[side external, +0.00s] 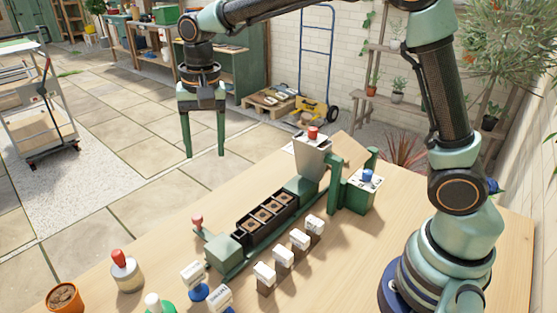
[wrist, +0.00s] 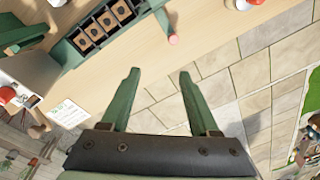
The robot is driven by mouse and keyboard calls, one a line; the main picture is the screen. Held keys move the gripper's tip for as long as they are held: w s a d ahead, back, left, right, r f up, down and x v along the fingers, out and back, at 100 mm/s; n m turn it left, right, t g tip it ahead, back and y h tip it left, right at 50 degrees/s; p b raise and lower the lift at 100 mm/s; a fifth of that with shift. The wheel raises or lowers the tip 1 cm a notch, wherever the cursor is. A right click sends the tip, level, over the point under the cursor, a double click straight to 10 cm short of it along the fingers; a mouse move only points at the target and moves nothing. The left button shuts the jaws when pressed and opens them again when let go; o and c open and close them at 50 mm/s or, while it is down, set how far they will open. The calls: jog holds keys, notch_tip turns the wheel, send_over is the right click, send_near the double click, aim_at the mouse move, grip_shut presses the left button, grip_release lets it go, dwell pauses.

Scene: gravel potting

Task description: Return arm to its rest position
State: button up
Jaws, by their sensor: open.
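My gripper (side external: 205,155) hangs in the air with its two green fingers pointing down, beyond the far edge of the wooden table (side external: 130,222). Its fingers are apart with nothing between them. In the wrist view my gripper (wrist: 156,78) is also open and empty, with the table edge and the paving behind it. My arm arches from its base at the right of the table over to the upper left. A green potting device stands on the table with a black tray (side external: 240,226) of several pots filled with dark material.
A grey hopper (side external: 311,155) with a red knob and a green box (side external: 357,190) with a blue knob stand behind the tray. Several white-topped blocks (side external: 264,274), a red-knobbed stamp (side external: 125,270) and a terracotta pot (side external: 65,298) stand nearer. Air around my gripper is clear.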

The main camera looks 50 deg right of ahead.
jog(key=s+d+r+n+t, duration=0.3)
jog(key=s+d+n, duration=0.4)
jog(key=s+d, duration=0.5)
jog(key=s+t, duration=0.1)
jog(key=s, duration=0.3)
jog(key=shift+d+r+t, duration=0.15)
jog(key=shift+r+t, duration=0.05)
jog(key=shift+t, duration=0.1)
